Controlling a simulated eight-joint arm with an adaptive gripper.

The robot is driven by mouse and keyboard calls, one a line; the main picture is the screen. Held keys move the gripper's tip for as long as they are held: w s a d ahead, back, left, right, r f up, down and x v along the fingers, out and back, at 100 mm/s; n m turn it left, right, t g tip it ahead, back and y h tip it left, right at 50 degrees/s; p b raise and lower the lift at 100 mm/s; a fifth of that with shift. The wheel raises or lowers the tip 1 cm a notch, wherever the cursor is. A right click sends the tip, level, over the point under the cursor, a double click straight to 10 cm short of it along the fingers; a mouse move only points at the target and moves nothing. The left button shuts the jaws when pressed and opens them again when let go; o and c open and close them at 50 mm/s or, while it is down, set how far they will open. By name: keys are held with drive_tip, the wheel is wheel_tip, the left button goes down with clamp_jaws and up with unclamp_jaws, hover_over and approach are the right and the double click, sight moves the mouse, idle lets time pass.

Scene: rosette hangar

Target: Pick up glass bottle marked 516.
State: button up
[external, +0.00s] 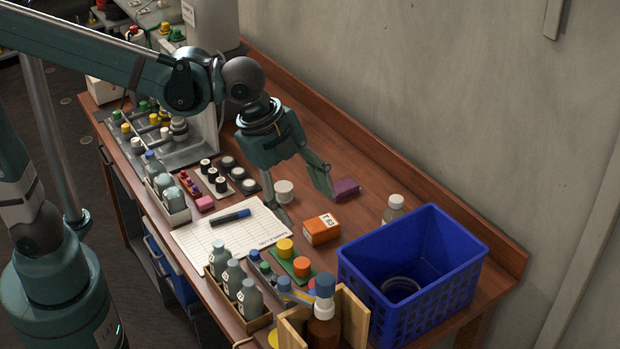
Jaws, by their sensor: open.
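No marking 516 can be read on any bottle in this view, so I cannot tell which one it is. Several grey-green glass bottles (234,277) stand in a wooden tray at the table's front. More pale bottles (173,196) stand in a light box at the left. A clear bottle with a white cap (393,209) stands behind the blue basket. A brown bottle with a blue cap (323,325) stands at the front edge of the picture. My gripper (307,208) is open and empty, fingers pointing down over the middle of the table, apart from these bottles.
A white round jar (284,191) appears between my fingers; a purple box (345,189) is beside the right finger. An orange box (321,229), a paper sheet with a pen (205,242) and a tall blue basket (440,290) are close by. The back right of the table is mostly clear.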

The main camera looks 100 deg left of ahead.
drive_tip(key=w+a+f+m+g, duration=0.1)
drive_tip(key=w+a+f+m, duration=0.2)
drive_tip(key=w+a, duration=0.4)
drive_tip(key=m+g+p, duration=0.2)
drive_tip(key=m, duration=0.4)
hover_over(397, 198)
drive_tip(key=s+d, duration=0.2)
drive_tip(key=d, duration=0.7)
wheel_tip(397, 198, down, 12)
drive_tip(key=a+f, duration=0.2)
drive_tip(key=w+a+f+m, duration=0.1)
drive_tip(key=a+f, duration=0.2)
drive_tip(key=w+a+f+m+g+h, duration=0.1)
drive_tip(key=a+f, duration=0.1)
drive_tip(key=a, duration=0.1)
drive_tip(key=shift+a+f, duration=0.1)
drive_tip(key=shift+f, duration=0.15)
drive_tip(key=shift+a+f+m, duration=0.3)
drive_tip(key=shift+a+f, duration=0.1)
drive_tip(key=shift+f, duration=0.1)
drive_tip(key=shift+f, duration=0.1)
drive_tip(key=shift+f, duration=1.2)
drive_tip(key=shift+f, duration=0.1)
